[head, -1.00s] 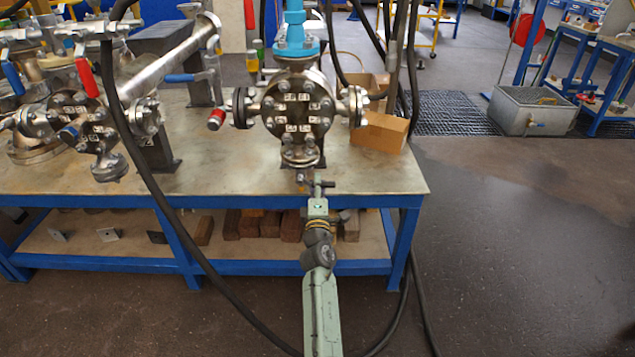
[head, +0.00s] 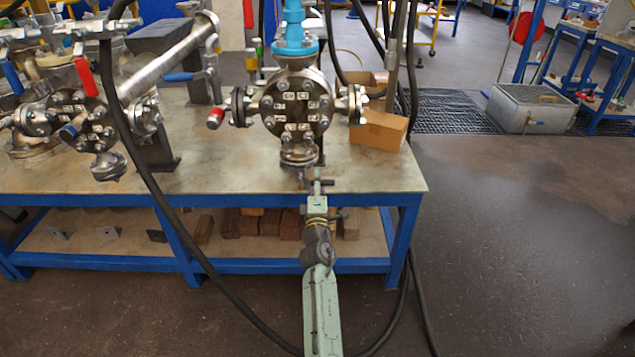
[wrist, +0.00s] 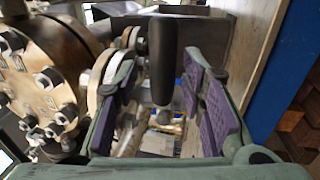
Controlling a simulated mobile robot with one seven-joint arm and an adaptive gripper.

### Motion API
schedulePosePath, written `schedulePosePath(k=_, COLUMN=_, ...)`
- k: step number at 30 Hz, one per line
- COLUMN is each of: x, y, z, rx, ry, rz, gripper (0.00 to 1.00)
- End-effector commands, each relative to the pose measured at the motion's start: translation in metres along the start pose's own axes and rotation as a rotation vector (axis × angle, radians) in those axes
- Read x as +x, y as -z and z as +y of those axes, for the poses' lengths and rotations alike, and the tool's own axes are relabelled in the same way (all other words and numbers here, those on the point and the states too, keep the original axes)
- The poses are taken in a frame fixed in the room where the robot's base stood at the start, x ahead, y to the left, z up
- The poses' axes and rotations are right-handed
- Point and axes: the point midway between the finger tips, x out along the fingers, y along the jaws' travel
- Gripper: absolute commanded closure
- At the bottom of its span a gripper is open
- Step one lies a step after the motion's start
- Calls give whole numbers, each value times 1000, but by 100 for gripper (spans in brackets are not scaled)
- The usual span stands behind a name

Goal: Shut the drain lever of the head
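The head is a round flanged steel vessel (head: 297,105) with a blue fitting on top, standing at the bench's front. Its bottom flange (head: 299,156) has a small drain fitting (head: 300,178) below it. My gripper (head: 318,184) is just below and right of this fitting, at the bench's front edge. In the wrist view, a dark rounded lever handle (wrist: 163,60) lies between the two purple-padded fingers of my gripper (wrist: 165,98). The fingers are apart, with a visible gap on the right side of the handle. Contact on the left side is hard to tell. The lever's pivot is hidden.
The blue-framed bench (head: 390,178) is below the vessel. A cardboard box (head: 380,130) sits right of it. A red-handled valve (head: 216,117) is on its left. A black hose (head: 150,165) hangs across the bench's front.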

Motion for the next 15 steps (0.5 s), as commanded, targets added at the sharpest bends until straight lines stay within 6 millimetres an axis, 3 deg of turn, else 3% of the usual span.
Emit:
schedulePosePath(k=7, x=-9, y=-2, z=-1, rx=-2, ry=1, rz=-2, gripper=63)
schedulePosePath(k=15, x=-48, y=-3, z=-1, rx=-1, ry=1, rz=-5, gripper=63)
